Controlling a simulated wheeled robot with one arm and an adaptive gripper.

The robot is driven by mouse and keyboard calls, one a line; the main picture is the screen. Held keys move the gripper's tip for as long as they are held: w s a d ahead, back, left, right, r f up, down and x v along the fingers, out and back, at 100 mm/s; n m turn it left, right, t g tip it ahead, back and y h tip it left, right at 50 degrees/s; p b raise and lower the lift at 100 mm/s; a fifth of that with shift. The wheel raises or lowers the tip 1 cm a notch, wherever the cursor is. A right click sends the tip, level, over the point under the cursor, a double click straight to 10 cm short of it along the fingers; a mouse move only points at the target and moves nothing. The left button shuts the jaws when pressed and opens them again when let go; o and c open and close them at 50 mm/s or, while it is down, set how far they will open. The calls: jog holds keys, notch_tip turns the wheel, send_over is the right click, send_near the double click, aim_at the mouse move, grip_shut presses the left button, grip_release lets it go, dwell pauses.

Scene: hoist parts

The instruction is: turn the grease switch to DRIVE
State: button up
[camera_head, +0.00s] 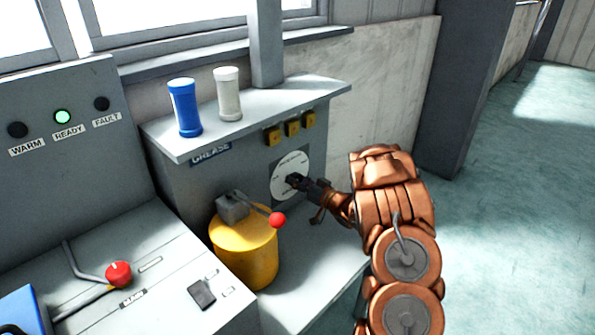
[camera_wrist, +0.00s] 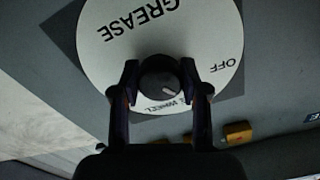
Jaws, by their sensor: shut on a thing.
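The grease switch is a dark round knob (camera_wrist: 160,80) with a short white mark, on a round white dial (camera_head: 291,165) on the grey cabinet's front. In the wrist view the dial (camera_wrist: 105,45) appears upside down, with GREASE at the top and OFF at the right. A partly hidden label sits just below the knob; I cannot read it fully. The knob's white mark points down and right in that view, between that label and OFF. My gripper (camera_wrist: 160,76) is shut on the knob, one finger on each side. It also shows in the head view (camera_head: 297,181).
A yellow drum (camera_head: 245,250) with a red-tipped lever (camera_head: 277,220) stands just left of my gripper. Blue (camera_head: 185,108) and white (camera_head: 228,95) cylinders stand on the cabinet top. Yellow blocks (camera_head: 292,128) sit above the dial. Floor at the right is clear.

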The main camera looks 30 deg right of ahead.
jog(key=shift+m+p, duration=1.1)
jog(key=shift+p, duration=0.3)
jog(key=o, duration=1.1)
jog(key=shift+o, duration=0.2)
jog(key=v, duration=1.2)
